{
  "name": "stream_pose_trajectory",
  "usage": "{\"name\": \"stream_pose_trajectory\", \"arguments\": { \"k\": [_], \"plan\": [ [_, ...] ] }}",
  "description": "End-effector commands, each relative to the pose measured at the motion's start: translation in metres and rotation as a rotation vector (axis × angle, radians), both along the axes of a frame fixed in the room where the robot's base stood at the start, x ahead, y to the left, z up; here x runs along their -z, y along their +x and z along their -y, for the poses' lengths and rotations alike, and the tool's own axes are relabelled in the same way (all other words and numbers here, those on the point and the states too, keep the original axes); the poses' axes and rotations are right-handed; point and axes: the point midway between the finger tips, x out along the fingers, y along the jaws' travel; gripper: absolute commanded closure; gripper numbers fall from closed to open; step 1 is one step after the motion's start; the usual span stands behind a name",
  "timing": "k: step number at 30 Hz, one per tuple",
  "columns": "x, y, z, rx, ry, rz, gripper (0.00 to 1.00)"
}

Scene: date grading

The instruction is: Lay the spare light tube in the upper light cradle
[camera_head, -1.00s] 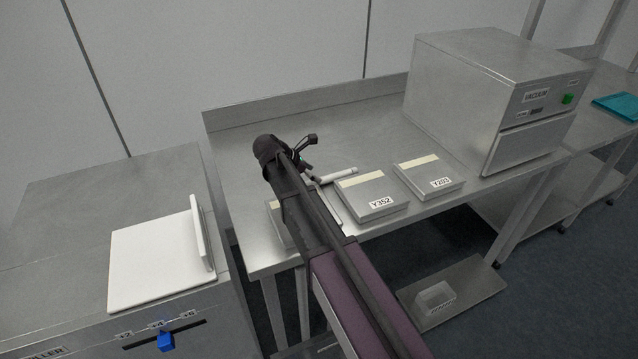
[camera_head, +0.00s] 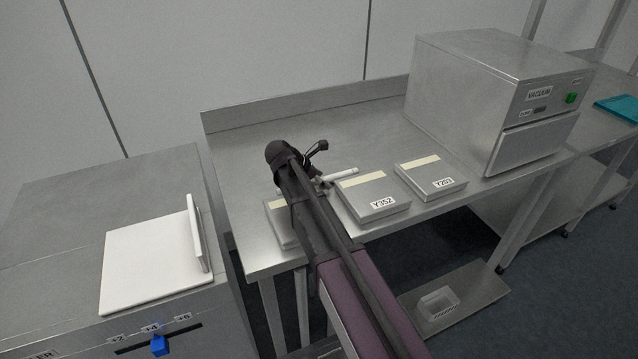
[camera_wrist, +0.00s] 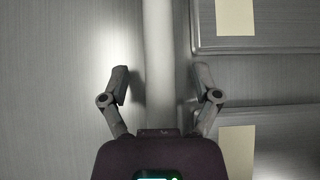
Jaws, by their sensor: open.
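The spare light tube (camera_head: 338,174) is a white tube lying on the steel bench, behind the grey box marked Y352. In the wrist view the tube (camera_wrist: 158,60) runs straight up the picture between my two fingers. My gripper (camera_wrist: 160,80) is open, with one finger on each side of the tube and a gap on both sides. In the head view my gripper (camera_head: 318,160) is low over the bench at the tube's left part, mostly hidden by my arm. I cannot tell its exact height above the bench. The upper light cradle is not clearly seen in these frames.
Grey boxes marked Y352 (camera_head: 375,203) and Y203 (camera_head: 425,186) lie right of my arm; another (camera_head: 277,212) is partly hidden. A vacuum machine (camera_head: 470,75) stands at the bench's right. A white board (camera_head: 150,265) lies on the left unit. The bench behind my gripper is clear.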

Motion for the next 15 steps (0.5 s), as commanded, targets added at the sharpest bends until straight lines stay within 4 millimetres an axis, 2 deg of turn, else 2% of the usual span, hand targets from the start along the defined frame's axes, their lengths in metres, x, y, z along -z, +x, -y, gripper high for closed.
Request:
{"name": "stream_pose_trajectory", "arguments": {
  "k": [5,8,13,14,15],
  "plan": [
    [0.0,0.0,-0.0001,0.0,0.0,0.0,0.2],
    [0.0,0.0,-0.0001,0.0,0.0,0.0,0.44],
    [0.0001,-0.0001,-0.0002,0.0,0.0,0.0,0.94],
    [0.0,0.0,-0.0001,0.0,0.0,0.0,1.0],
    [0.0001,-0.0001,-0.0002,0.0,0.0,0.0,1.0]
  ]
}}
